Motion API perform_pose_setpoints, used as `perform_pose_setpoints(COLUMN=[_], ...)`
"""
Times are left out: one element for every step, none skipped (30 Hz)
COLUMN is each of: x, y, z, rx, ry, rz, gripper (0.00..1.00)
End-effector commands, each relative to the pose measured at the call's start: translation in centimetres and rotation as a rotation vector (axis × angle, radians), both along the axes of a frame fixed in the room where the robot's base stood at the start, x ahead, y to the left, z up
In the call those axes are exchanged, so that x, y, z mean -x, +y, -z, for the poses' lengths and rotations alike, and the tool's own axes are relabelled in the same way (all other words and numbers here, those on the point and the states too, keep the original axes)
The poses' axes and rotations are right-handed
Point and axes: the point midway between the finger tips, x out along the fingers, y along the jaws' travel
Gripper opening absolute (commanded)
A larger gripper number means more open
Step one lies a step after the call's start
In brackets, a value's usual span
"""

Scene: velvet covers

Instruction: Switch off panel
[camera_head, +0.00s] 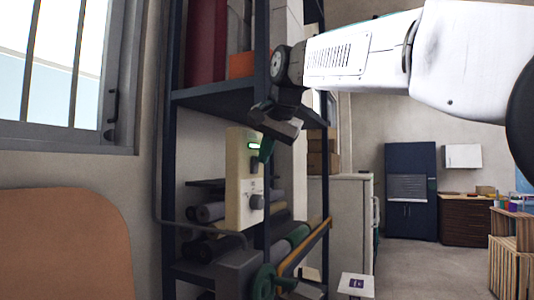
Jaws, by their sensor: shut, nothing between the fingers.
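The panel (238,185) is a cream upright box in front of the shelving, left of centre. A small green light (253,146) glows near its top. A dark, small control sits below the light, and a grey round knob (256,202) sticks out lower down. My gripper (266,150) comes in from the upper right, with dark fingers and a teal tip. The tip overlaps the panel's upper right edge, beside the light. It is shut and empty. I cannot tell whether it touches the panel, and it hides part of the panel's right side.
Dark metal shelving (215,97) with fabric rolls (210,213) stands around the panel. A green round part (263,282) sits below it. A brown rounded board (65,245) and a window (60,70) are at left. Open floor (420,270) lies at right, before a blue cabinet (411,165).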

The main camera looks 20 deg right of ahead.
Motion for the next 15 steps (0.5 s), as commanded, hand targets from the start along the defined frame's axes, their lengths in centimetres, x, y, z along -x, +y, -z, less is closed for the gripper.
perform_pose_setpoints(x=[-0.08, -0.21, -0.45, -0.67, -0.53, -0.5, -0.51, -0.51, -0.51, -0.51, -0.5, -0.51, -0.52, -0.52, -0.53], y=[0.07, 0.16, 0.35, 0.4, 0.33, 0.32, 0.32, 0.32, 0.32, 0.32, 0.33, 0.33, 0.33, 0.34, 0.34], z=[-0.02, -0.06, -0.14, -0.2, -0.21, -0.19, -0.17, -0.16, -0.16, -0.16, -0.17, -0.21, -0.26, -0.34, -0.48], rx=[0.0, 0.0, 0.0, 0.001, 0.001, 0.001, 0.0, 0.001, 0.0, 0.001, 0.001, 0.001, 0.001, 0.001, 0.001], ry=[0.0, 0.001, 0.001, 0.003, 0.001, 0.001, 0.002, 0.003, 0.002, 0.003, 0.002, 0.002, 0.002, 0.002, 0.001], rz=[0.0, -0.001, -0.001, 0.001, 0.002, 0.002, 0.001, 0.002, 0.001, 0.002, 0.0, 0.0, 0.0, 0.0, 0.001], gripper=[0.0, 0.0, 0.0, 0.0, 0.0, 0.0, 0.0, 0.0, 0.0, 0.0, 0.0, 0.0, 0.0, 0.0, 0.0])
